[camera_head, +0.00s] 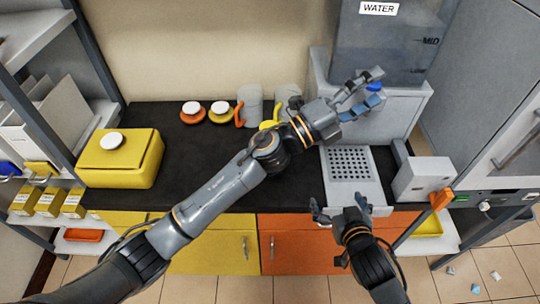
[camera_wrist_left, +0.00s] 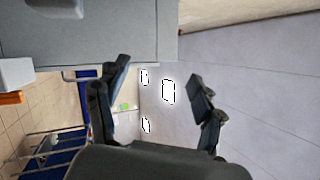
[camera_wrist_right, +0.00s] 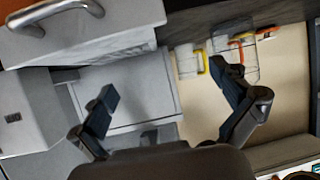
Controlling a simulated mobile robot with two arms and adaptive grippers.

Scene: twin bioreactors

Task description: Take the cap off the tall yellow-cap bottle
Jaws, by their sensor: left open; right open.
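I cannot make out a tall yellow-cap bottle in any view. My right gripper (camera_head: 338,203) is open and empty at the counter's front, before the perforated tray (camera_head: 350,165). The right wrist view also shows its fingers (camera_wrist_right: 163,80) apart. My left arm hides part of the counter.
A grey vessel with an orange handle (camera_head: 251,105) and another grey vessel (camera_head: 287,97) stand at the back. Orange (camera_head: 191,114) and yellow (camera_head: 221,116) discs with white tops lie left of them. A yellow box (camera_head: 120,165) is far left. The water tank (camera_head: 385,45) is back right.

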